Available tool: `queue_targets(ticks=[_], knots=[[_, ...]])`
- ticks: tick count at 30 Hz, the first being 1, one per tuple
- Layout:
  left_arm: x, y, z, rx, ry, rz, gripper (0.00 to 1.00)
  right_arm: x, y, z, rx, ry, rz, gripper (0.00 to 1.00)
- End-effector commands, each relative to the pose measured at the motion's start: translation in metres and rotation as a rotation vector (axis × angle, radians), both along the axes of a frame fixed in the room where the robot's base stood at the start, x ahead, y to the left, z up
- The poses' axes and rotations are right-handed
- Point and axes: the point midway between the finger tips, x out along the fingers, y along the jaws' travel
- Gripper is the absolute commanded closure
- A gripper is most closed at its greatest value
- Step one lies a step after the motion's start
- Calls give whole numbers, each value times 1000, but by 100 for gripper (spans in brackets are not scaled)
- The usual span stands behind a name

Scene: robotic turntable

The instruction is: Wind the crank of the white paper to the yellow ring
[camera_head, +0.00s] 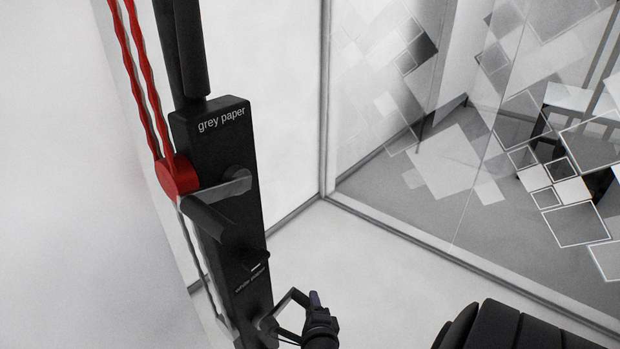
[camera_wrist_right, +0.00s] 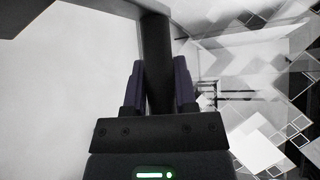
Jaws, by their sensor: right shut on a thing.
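A tall black winding unit (camera_head: 228,215) stands left of centre in the head view. Its lower label reads "white paper" in small, tilted letters, and the white paper crank (camera_head: 292,299) sits below it near the bottom edge. My right gripper (camera_head: 312,299) is at the outer end of that crank. In the right wrist view, a dark cylindrical crank handle (camera_wrist_right: 157,50) stands between the two purple-tipped fingers of the right gripper (camera_wrist_right: 158,80), which are closed on it. No yellow ring is visible in either view. My left gripper is out of view.
The grey paper crank (camera_head: 215,205) juts out above the right gripper, with a dark handle. A red disc (camera_head: 177,174) with red twisted cords (camera_head: 137,80) hangs at the unit's left. A patterned glass wall (camera_head: 420,130) stands behind; the floor between is clear.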

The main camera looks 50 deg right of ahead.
Motion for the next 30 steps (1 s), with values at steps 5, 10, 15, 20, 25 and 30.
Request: queue_targets(ticks=[5, 10, 15, 20, 25, 30], knots=[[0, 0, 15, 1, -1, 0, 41, -1, 1, -14, 174, 11, 3, 100], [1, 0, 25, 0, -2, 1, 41, -1, 2, -28, 335, 17, 3, 100], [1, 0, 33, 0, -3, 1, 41, 0, 5, -42, 494, 22, 3, 100], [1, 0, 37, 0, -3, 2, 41, -1, 10, -54, 646, 27, 3, 100], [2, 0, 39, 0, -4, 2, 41, -1, 17, -67, 807, 31, 3, 100], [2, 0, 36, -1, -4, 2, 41, -1, 26, -78, 969, 36, 3, 100]])
